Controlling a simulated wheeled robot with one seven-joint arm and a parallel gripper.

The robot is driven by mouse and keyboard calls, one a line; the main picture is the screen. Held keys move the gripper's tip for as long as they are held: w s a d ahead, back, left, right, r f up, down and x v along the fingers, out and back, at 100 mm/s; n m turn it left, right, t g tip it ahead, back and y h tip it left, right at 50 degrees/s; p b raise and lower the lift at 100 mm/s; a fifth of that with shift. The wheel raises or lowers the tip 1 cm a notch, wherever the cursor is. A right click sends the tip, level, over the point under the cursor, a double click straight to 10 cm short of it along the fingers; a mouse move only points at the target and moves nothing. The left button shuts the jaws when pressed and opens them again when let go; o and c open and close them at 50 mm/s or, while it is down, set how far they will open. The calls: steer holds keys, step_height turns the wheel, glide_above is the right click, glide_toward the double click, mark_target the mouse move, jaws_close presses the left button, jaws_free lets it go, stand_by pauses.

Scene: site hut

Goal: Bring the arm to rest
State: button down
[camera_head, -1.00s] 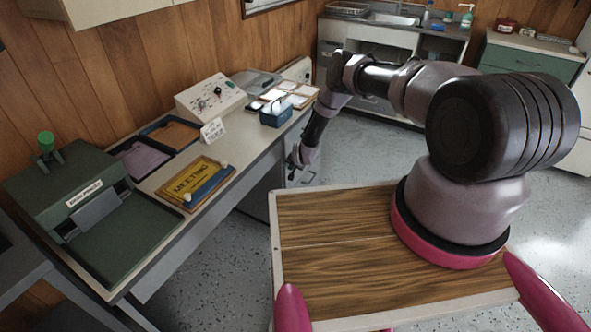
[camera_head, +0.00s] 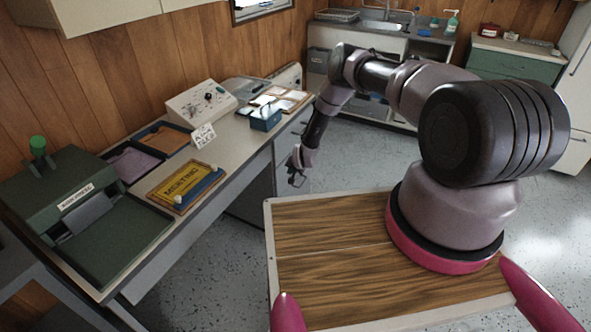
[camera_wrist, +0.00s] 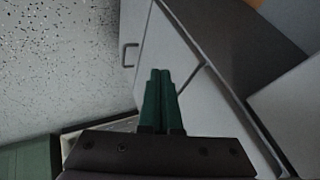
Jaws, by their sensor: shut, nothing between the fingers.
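My gripper (camera_head: 297,174) hangs low beside the front edge of the desk (camera_head: 228,188) in the head view, at the end of my bent arm. In the wrist view my gripper's two green fingers (camera_wrist: 160,80) lie side by side and are shut, with nothing between them. Beyond the fingers, the wrist view shows a pale cabinet front with a handle (camera_wrist: 129,55) and the speckled floor (camera_wrist: 60,60). The fingers appear apart from the cabinet, though the exact distance is hard to tell.
The desk carries a green machine (camera_head: 75,200), a yellow MEETING sign (camera_head: 180,184), a control box (camera_head: 202,104) and a blue holder (camera_head: 265,118). A sink counter (camera_head: 390,32) and a green drawer unit (camera_head: 515,66) stand at the back. Open floor lies between.

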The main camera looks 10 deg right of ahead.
steer(key=v, duration=0.7)
steer(key=w+d+r+n, duration=0.1)
steer(key=w+r, duration=0.2)
steer(key=r, duration=1)
steer(key=w+d+r, duration=0.2)
steer(key=w+r, duration=0.1)
steer(key=r, duration=1.1)
steer(key=s+d+r+n, duration=0.1)
steer(key=s+d+r, duration=0.15)
steer(key=r, duration=0.85)
steer(key=s+d+r, duration=0.1)
steer(key=s+r, duration=0.3)
steer(key=r, duration=0.7)
steer(key=s+f+v, duration=0.2)
steer(key=v, duration=2)
steer(key=s+d+r, duration=0.1)
steer(key=s+r, duration=0.1)
steer(key=s, duration=0.9)
steer(key=s+d+r, duration=0.1)
steer(key=s+r, duration=0.2)
steer(key=s, duration=0.8)
